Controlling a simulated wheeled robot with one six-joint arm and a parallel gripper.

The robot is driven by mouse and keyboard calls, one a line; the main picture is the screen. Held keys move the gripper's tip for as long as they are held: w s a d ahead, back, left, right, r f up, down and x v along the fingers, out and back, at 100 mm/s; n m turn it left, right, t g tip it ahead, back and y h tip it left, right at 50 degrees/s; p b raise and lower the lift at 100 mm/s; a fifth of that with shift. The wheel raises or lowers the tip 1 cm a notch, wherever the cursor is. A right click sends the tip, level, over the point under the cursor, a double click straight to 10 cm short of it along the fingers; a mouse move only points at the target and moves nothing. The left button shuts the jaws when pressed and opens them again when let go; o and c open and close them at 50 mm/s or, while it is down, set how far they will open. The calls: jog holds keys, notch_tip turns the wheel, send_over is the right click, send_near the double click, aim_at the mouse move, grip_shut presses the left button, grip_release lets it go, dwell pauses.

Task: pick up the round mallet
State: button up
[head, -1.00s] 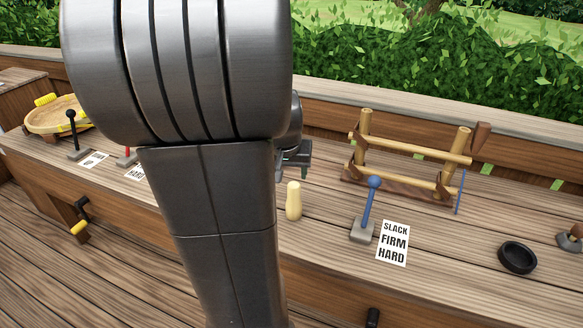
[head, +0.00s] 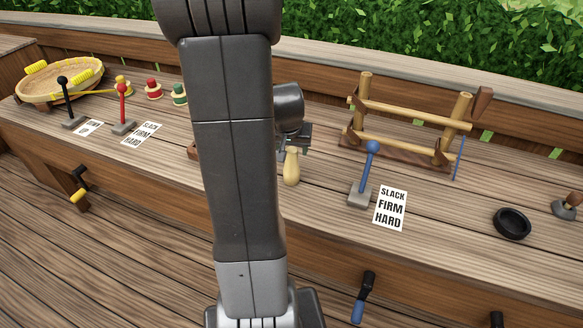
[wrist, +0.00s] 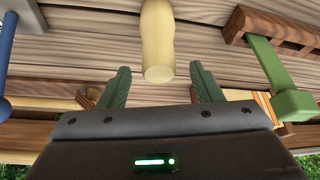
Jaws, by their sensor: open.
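A pale yellow, rounded wooden piece, which I take for the round mallet (head: 291,168), stands on the plank bench right by my gripper (head: 296,138). My arm hides part of the gripper in the head view. In the wrist view the mallet's blunt end (wrist: 157,45) lies between the tips of my two green fingers (wrist: 160,72). The fingers are open, with a gap on each side of it. The mallet's other end runs out of the top of the wrist view.
A blue lever (head: 367,165) and a SLACK/FIRM/HARD card (head: 390,208) are to the right. A bamboo rack (head: 415,115) stands behind them. A black ring (head: 512,223) lies farther right. A red lever (head: 122,105) is at left.

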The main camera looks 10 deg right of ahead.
aim_at(291, 166)
jog(key=shift+x, duration=2.25)
jog(key=shift+s+d, duration=0.1)
jog(key=shift+s, duration=0.05)
grip_shut()
